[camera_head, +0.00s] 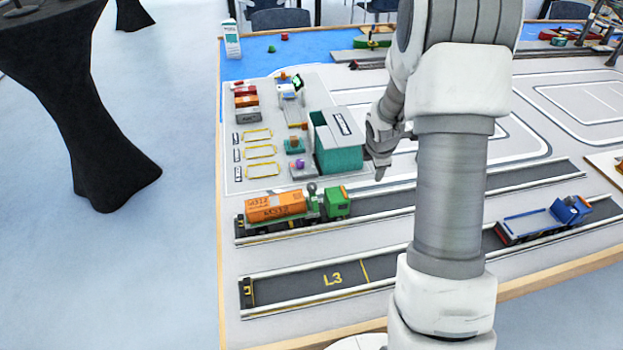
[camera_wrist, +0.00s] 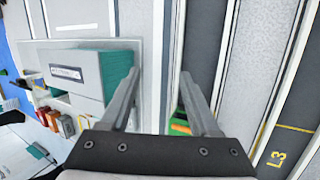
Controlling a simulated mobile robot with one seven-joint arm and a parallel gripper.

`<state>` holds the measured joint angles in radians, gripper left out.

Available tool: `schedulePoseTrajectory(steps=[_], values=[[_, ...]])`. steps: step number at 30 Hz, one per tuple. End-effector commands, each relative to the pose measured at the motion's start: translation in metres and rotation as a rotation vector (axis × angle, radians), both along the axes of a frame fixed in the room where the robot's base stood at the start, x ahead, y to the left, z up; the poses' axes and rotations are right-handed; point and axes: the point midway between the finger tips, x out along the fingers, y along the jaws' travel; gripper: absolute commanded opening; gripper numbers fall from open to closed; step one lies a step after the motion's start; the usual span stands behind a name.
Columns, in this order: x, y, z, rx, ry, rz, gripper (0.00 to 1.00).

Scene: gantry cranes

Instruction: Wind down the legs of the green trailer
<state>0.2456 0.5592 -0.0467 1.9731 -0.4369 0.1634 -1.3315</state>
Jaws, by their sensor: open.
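The green trailer (camera_head: 312,212) stands in a dark lane on the table, left of centre in the head view, behind a green cab (camera_head: 337,203). It carries an orange container (camera_head: 272,207) with dark lettering. Its legs and any crank are too small to make out. My gripper (camera_head: 379,174) is above the table, to the right of and beyond the green cab, apart from it. In the wrist view my gripper (camera_wrist: 159,80) is open, with nothing between its fingers. A green and orange patch (camera_wrist: 181,126) shows there, partly hidden by the right finger.
A teal and grey building (camera_head: 337,142) stands beyond the trailer. Small coloured containers (camera_head: 246,100) are lined up at the far left. A blue truck (camera_head: 545,220) stands in the lane at right.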

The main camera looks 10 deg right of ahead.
Motion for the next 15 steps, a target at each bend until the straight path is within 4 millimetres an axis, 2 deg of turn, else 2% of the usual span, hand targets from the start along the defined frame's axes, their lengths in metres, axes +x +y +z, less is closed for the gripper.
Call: schedulePoseTrajectory(steps=[1,8,15], values=[[0.007,0.007,0.013,-0.018,0.027,0.023,0.62],[0.014,0.049,0.064,-0.044,0.2,0.138,0.62],[0.006,0.117,0.125,0.008,0.368,0.324,0.62]])
